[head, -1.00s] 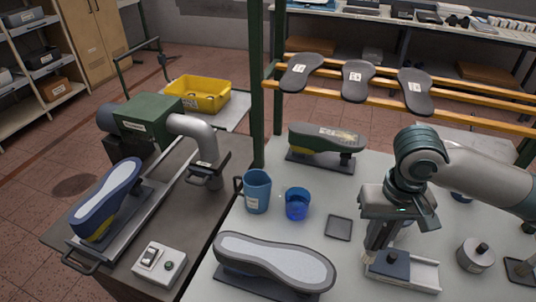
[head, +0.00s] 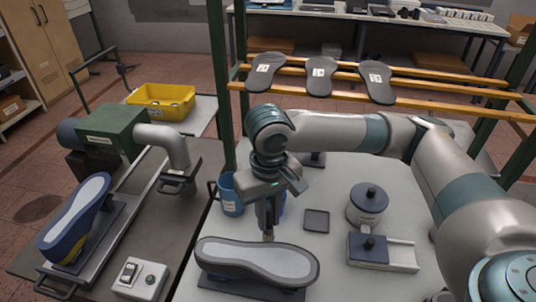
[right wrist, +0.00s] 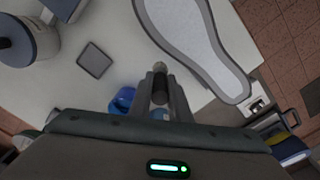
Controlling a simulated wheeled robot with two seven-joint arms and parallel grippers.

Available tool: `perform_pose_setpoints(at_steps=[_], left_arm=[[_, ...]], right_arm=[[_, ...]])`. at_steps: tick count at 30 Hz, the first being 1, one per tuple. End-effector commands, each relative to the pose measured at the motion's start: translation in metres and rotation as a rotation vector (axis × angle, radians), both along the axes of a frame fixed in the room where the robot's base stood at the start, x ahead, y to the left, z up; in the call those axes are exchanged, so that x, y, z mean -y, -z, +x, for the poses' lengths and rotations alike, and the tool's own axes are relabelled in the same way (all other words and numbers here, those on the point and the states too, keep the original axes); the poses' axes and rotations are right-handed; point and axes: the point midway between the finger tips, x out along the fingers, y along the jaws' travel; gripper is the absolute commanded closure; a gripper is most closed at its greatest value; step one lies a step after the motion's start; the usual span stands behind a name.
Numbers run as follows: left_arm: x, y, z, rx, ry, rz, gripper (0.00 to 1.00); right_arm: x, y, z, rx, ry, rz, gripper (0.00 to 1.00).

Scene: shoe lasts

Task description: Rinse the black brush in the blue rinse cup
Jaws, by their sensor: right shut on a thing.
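My right gripper (head: 268,228) is shut on the black brush, held tip down above the table. In the right wrist view the brush (right wrist: 160,88) stands between the two fingers, with a black body and a greyish tip. The translucent blue rinse cup (head: 282,208) is mostly hidden behind the gripper in the head view. It also shows in the right wrist view (right wrist: 122,98), to the left of the fingers and apart from the brush tip. The brush is outside the cup, on its near side, close to the grey sole. My left gripper is not in view.
A blue mug (head: 230,196) stands left of the cup. A large grey sole (head: 258,262) lies in front. A small square dish (head: 316,220), a lidded pot (head: 367,206) and a blue block holder (head: 367,250) are to the right. Green posts rise behind.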

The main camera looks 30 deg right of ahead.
Motion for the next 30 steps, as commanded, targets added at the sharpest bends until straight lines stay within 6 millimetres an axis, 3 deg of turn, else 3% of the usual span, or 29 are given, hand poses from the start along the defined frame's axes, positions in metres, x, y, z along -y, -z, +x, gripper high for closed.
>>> perform_pose_setpoints(at_steps=[6,12,20,30], left_arm=[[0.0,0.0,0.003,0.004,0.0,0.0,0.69],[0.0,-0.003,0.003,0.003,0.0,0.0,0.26],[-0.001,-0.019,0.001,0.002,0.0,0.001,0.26],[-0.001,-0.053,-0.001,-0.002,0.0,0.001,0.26]], right_arm=[[0.0,0.0,0.0,0.0,0.0,0.0,1.0],[0.0,-0.002,0.002,0.001,-0.019,-0.001,1.0],[0.004,-0.012,0.014,0.012,-0.199,-0.012,1.0],[0.019,-0.032,0.045,0.049,-0.665,-0.029,1.0]])
